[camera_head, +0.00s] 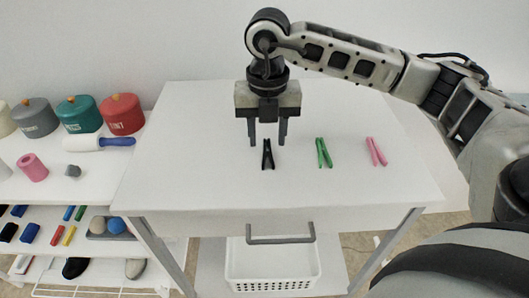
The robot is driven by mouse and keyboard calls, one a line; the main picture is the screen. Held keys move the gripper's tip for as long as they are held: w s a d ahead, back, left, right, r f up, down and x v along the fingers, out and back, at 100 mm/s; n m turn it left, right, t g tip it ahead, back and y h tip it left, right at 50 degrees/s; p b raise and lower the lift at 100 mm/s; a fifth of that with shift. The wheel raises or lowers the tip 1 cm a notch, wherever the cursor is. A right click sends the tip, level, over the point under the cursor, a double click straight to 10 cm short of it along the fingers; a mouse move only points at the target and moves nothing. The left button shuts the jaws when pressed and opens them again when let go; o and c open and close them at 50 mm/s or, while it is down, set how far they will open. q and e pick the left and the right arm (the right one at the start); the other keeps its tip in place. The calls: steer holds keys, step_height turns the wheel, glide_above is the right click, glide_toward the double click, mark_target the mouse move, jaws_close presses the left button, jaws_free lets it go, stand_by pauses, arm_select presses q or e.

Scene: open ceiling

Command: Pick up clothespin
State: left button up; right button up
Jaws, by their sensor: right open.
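Three clothespins lie in a row on the white table (200,175): a black one (267,155), a green one (323,153) and a pink one (376,152). My right gripper (267,142) points down over the table with its two fingers apart and nothing between them that I can make out. Its fingertips show just behind the black clothespin, on either side of it in the picture. I cannot tell how high they are above the table. My left gripper is not in view.
A shelf unit at the left holds several lidded canisters (122,114), a blue-handled roller (98,143) and a pink cylinder (33,167). A white basket (272,268) stands below the table's drawer handle (281,240). The table around the clothespins is clear.

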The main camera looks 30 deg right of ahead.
steer(key=shift+f, duration=0.65)
jaws_close()
steer(key=shift+r, duration=0.1)
